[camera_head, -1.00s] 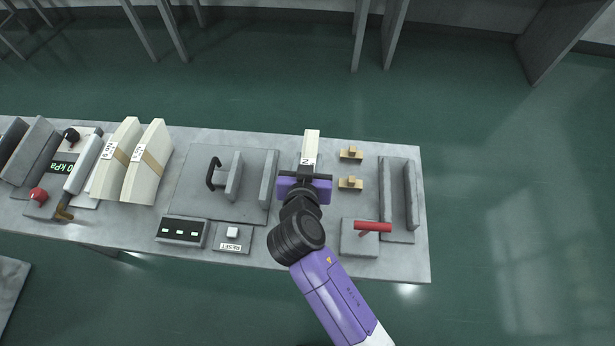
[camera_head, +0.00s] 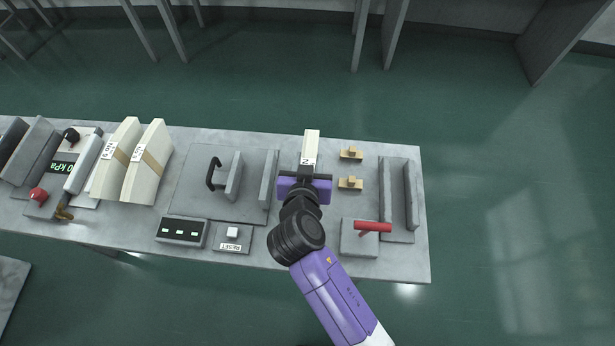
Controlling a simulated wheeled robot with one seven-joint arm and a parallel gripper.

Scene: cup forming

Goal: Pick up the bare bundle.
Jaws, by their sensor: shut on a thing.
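The bare bundle (camera_head: 311,146) is a narrow white block with a dark-lettered label and no band that I can see. It stands on the table right of the grey fixture plate. My gripper (camera_head: 305,175) is over its near end, seen from above, and is shut on it. The gripper body hides the near part of the bundle and the fingertips. I cannot tell whether the bundle is touching the table.
Two banded white bundles (camera_head: 147,163) stand at the left. The fixture plate (camera_head: 195,190) has upright walls and a black handle. Brass blocks (camera_head: 350,184), a red-handled block (camera_head: 372,227) and a grey channel (camera_head: 398,226) are at the right. A reset button box (camera_head: 232,236) lies in front.

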